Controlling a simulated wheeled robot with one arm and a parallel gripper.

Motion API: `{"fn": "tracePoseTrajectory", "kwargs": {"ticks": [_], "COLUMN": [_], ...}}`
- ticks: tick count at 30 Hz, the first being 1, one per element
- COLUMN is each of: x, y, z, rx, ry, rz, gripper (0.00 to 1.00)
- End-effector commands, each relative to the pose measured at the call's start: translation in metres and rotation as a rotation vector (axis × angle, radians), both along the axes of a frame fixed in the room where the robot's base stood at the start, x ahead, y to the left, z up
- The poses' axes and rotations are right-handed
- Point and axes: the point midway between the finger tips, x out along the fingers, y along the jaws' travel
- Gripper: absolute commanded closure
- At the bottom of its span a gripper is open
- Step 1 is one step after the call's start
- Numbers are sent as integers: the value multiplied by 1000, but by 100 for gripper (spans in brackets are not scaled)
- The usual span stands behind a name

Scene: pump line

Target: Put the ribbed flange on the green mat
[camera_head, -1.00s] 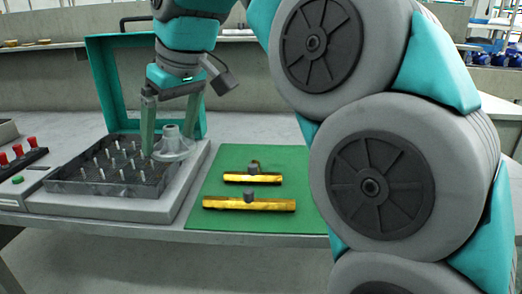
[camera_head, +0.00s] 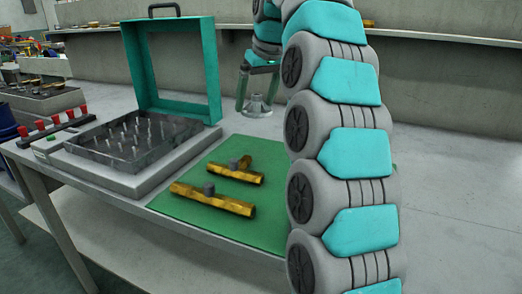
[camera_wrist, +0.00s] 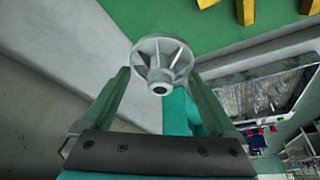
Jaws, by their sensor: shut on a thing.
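The ribbed flange (camera_head: 257,106) is grey, round and ribbed, with a hub. My gripper (camera_head: 257,95) is shut on it and holds it behind the green mat, to the right of the teal frame. In the wrist view the flange (camera_wrist: 162,66) sits between the fingertips of my gripper (camera_wrist: 160,75), its ribbed face toward the camera. The green mat (camera_head: 190,210) lies on the table, partly hidden by my arm. It also shows at the top of the wrist view (camera_wrist: 150,18).
Two yellow-brass parts with grey knobs, a front one (camera_head: 212,199) and a rear one (camera_head: 236,174), lie on the mat. A pin fixture (camera_head: 130,140) with an upright teal frame (camera_head: 138,70) stands left.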

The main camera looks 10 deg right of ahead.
Motion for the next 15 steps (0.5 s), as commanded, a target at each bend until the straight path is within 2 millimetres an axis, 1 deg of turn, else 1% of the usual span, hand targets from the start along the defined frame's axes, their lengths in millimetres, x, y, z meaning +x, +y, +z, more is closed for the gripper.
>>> {"fn": "tracePoseTrajectory", "kwargs": {"ticks": [1,4,8,14,15], "x": [5,11,12,12,11], "y": [-5,-11,-13,-12,-12], "z": [-2,-5,-12,-35,-36], "rx": [0,-2,-2,-2,-2], "ry": [-2,-2,-2,-2,-1], "rz": [-10,-22,-25,-23,-24], "gripper": [75,75,75,75,75]}}
